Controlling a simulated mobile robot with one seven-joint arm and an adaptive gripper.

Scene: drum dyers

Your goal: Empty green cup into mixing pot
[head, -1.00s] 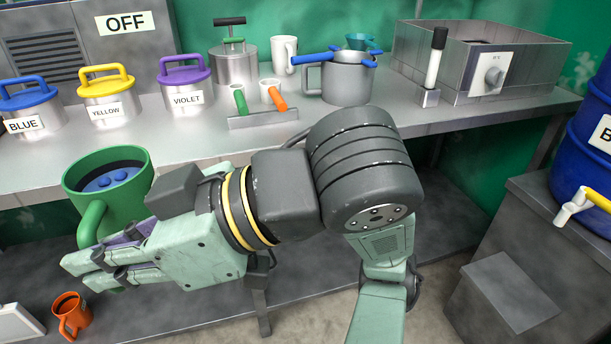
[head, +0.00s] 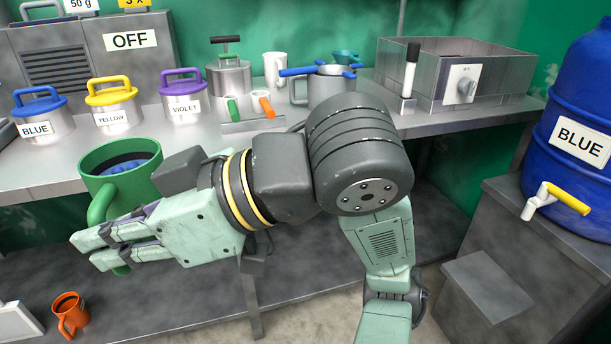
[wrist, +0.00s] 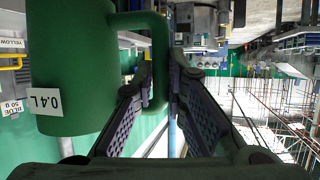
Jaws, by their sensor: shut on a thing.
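The green cup (head: 124,180) is at the left in the head view, in front of the bench edge, roughly upright, with blue contents (head: 128,164) inside. My gripper (head: 88,249) is shut on its handle. In the wrist view, the green cup (wrist: 75,75) has a 0.4 L label, and my gripper's fingers (wrist: 160,95) lie on both sides of the handle. A steel pot (head: 325,88) with a side handle and a blue-handled piece across its top stands on the bench. No label shows which vessel is the mixing pot.
Lidded BLUE (head: 42,115), YELLOW (head: 115,106) and VIOLET (head: 184,97) pots line the bench, with a T-handled pot (head: 230,77) behind. A steel basin (head: 455,75) is at the right. An orange mug (head: 70,315) sits below. A blue barrel (head: 580,130) stands far right.

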